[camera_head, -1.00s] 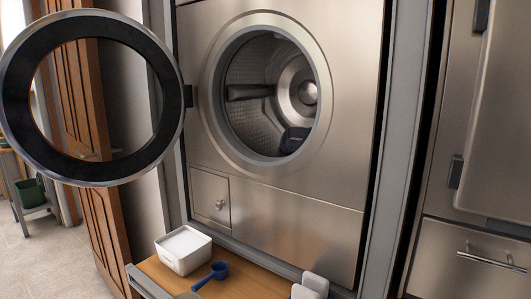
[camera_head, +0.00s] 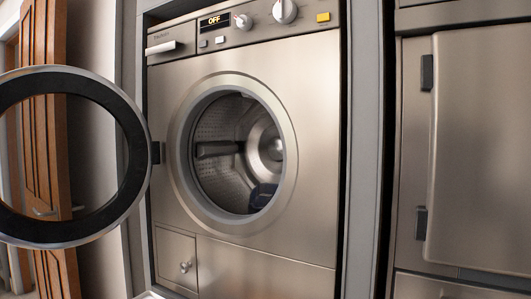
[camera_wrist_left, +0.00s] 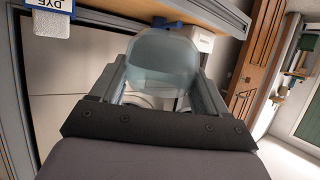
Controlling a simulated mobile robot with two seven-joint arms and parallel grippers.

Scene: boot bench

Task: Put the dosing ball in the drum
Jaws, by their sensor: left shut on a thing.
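My left gripper (camera_wrist_left: 160,88) is shut on the dosing ball (camera_wrist_left: 165,60), a pale translucent ball between its two fingers in the left wrist view. The lower part of the ball is partly hidden by the fingers. In the head view the drum (camera_head: 215,170) is seen through the washer's round opening, with a dark blue item (camera_head: 263,196) lying low inside at the right. The round door (camera_head: 130,170) stands swung open to the left. Neither gripper shows in the head view, and my right gripper is in no view.
The washer's control panel (camera_head: 240,30) reads OFF. A small hatch (camera_head: 175,258) below left is shut. In the left wrist view, a white box (camera_wrist_left: 202,40), a blue object (camera_wrist_left: 167,22) and a container labelled DYE (camera_wrist_left: 50,22) are near the wooden bench (camera_wrist_left: 215,10). The space before the opening looks clear.

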